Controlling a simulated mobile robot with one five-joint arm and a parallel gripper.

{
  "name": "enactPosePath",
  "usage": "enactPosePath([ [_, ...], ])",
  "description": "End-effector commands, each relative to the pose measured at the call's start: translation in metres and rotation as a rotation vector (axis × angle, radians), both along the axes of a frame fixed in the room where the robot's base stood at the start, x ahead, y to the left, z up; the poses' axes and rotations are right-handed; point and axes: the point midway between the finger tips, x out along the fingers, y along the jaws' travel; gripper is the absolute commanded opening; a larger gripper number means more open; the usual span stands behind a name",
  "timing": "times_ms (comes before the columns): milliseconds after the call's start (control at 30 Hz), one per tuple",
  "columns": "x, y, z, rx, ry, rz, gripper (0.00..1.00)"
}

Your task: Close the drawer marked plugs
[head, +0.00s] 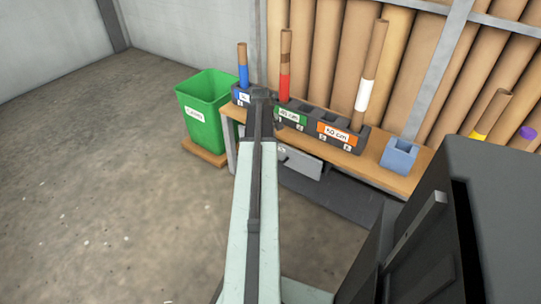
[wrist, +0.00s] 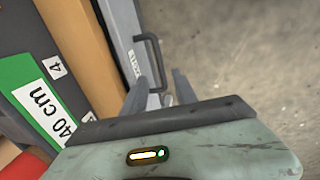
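The grey drawer (head: 300,162) sits under the wooden bench top, and its front appears to stand out from the bench. In the wrist view the drawer front (wrist: 124,28) shows a dark bar handle (wrist: 155,52) and a small white label (wrist: 134,63), too small to read surely. My gripper (wrist: 160,88) is open and empty, its two fingers pointing toward the handle region, apart from it as far as I can see. In the head view my arm covers part of the drawer and the gripper itself is hidden.
A green bin (head: 207,110) stands left of the bench. A dark machine (head: 490,210) fills the right. The floor at left is clear.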

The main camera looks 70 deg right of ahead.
Motion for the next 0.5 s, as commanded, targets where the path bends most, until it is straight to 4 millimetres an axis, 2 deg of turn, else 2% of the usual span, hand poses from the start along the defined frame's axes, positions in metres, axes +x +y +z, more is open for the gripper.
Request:
enactPosePath([
  [300,-0.002,-0.009,-0.056,-0.001,0.001,0.0,0.34],
  [400,-0.003,-0.012,-0.07,-0.001,0.001,0.0,0.34],
  [500,-0.004,-0.013,-0.074,-0.001,0.001,0.0,0.34],
])
